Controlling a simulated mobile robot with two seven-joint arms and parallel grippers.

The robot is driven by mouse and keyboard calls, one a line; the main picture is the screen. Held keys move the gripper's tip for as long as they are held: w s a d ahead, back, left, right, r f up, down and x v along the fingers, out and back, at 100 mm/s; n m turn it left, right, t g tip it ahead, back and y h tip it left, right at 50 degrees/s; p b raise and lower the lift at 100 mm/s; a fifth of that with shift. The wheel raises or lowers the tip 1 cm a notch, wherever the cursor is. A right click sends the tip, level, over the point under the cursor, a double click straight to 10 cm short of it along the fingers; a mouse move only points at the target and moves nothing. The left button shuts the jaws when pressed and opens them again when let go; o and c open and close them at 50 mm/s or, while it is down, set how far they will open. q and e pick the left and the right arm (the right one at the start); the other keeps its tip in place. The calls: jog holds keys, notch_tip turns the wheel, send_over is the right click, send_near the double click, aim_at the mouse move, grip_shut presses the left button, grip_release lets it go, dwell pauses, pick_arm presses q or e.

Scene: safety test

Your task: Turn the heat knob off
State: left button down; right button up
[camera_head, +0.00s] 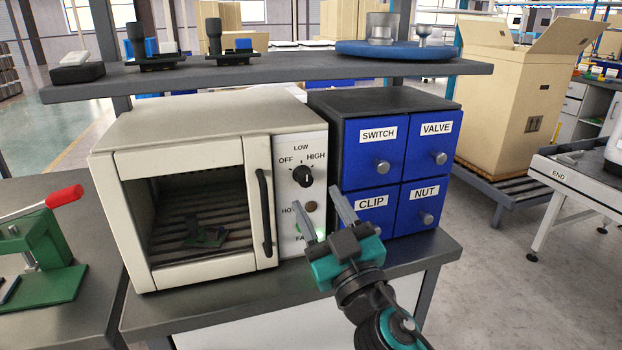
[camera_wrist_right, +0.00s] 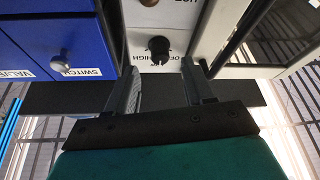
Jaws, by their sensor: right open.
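The black heat knob (camera_head: 303,176) is on the front panel of a cream oven (camera_head: 205,115), under the labels OFF, LOW and HIGH. I cannot tell clearly which label it points to. My right gripper (camera_head: 316,198) is open and empty, its fingers pointing up toward the panel just below and right of the knob. In the right wrist view, which is upside down, the knob (camera_wrist_right: 159,47) shows between and beyond the two fingertips (camera_wrist_right: 159,68), apart from both. My left gripper is not in view.
The oven's dark handle (camera_head: 264,212) is left of the panel. A blue drawer cabinet (camera_head: 385,160) with round knobs stands close on the right. A shelf (camera_head: 270,75) runs above. A green board (camera_head: 205,237) lies inside the oven. A green press (camera_head: 45,255) is at the left.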

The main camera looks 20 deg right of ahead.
aim_at(308, 184)
jog(key=shift+p+x, duration=0.4)
jog(key=shift+x, duration=1.65)
grip_shut()
